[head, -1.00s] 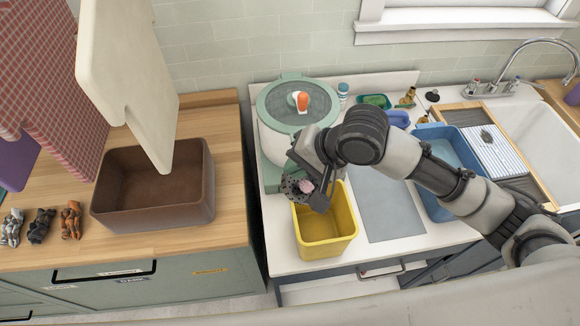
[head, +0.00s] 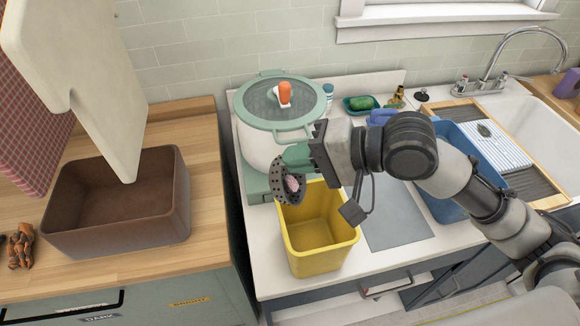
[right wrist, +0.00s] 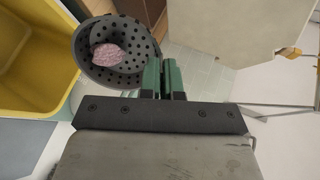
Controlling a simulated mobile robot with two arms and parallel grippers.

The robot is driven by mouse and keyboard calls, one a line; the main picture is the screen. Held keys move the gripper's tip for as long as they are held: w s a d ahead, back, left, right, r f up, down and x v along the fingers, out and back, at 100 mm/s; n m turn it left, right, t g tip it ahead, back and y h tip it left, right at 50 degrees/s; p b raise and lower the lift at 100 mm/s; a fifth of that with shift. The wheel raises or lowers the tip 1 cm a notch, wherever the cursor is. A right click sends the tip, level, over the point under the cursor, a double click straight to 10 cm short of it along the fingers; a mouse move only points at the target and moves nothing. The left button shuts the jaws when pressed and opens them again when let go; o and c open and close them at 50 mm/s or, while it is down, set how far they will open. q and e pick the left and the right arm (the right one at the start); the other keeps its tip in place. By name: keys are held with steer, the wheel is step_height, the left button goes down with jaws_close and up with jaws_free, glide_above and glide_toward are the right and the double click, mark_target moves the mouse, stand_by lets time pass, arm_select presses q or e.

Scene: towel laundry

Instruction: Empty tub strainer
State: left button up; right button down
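The dark grey perforated tub strainer (head: 280,188) is tilted on its side in the head view, with a pink lump (head: 293,183) in its bowl. My right gripper (head: 300,160) is shut on the strainer and holds it above the left back edge of the yellow bin (head: 322,257). In the right wrist view the strainer (right wrist: 130,75) sits just past the green fingers (right wrist: 163,78), and the pink lump (right wrist: 108,54) is still inside it. The yellow bin (right wrist: 35,60) shows at the left there and looks empty in the head view. My left gripper is not in view.
A white tub with a green lid (head: 270,128) stands behind the strainer. A blue basin (head: 445,200) and a sink (head: 535,125) are to the right. A brown box (head: 120,230) sits on the wooden counter at left. A grey mat (head: 390,230) is bare.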

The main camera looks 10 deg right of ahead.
arm_select(q)
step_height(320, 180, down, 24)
steer(key=b, duration=2.3)
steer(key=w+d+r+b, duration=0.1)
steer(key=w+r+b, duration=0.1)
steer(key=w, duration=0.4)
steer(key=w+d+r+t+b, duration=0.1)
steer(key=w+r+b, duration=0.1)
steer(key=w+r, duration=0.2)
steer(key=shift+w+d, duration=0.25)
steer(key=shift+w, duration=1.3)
arm_select(e)
steer(key=s+d+f+t+y, duration=0.3)
steer(key=d+y, duration=0.5)
steer(key=y, duration=0.4)
steer(key=shift+s+d+f+t, duration=0.2)
steer(key=shift+s+f+t, duration=0.2)
steer(key=shift+t, duration=0.9)
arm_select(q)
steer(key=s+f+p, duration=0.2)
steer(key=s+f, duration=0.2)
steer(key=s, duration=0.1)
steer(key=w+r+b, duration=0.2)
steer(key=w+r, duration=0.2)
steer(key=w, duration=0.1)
arm_select(e)
steer(key=shift+s, duration=0.1)
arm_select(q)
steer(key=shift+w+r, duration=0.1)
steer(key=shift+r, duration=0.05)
